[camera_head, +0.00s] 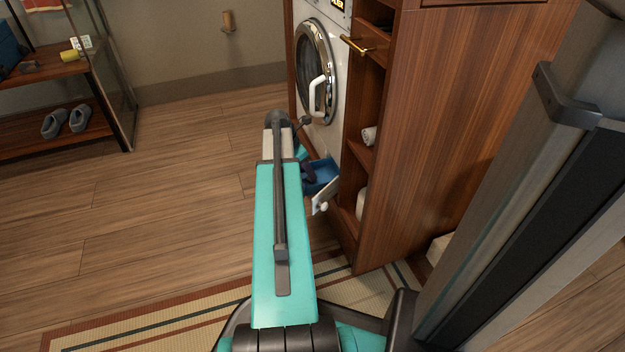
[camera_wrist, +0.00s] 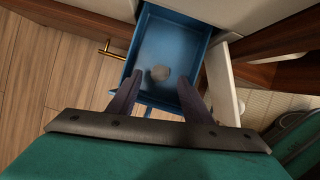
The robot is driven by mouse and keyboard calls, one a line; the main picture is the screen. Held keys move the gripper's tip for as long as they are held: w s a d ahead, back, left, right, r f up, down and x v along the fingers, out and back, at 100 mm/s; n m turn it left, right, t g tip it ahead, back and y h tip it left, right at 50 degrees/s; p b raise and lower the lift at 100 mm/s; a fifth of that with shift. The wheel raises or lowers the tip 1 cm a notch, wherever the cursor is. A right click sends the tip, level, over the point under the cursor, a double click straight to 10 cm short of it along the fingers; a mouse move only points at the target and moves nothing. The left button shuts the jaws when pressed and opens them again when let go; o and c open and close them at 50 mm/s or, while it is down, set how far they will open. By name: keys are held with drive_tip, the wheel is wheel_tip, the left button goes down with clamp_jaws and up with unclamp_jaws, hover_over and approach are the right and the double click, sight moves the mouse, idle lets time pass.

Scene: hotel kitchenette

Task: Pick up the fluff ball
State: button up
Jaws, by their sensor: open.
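In the head view the blue drawer (camera_head: 326,172) juts out low below the washing machine; the ball is not visible there and my arm hides much of the gripper.
Open wooden floor (camera_head: 150,200) lies to the left. A shoe rack (camera_head: 50,135) stands far left.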

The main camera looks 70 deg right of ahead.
drive_tip(key=shift+b+x, duration=0.6)
drive_tip(key=shift+x, duration=1.1)
drive_tip(key=shift+r, duration=0.1)
drive_tip(key=c, duration=1.1)
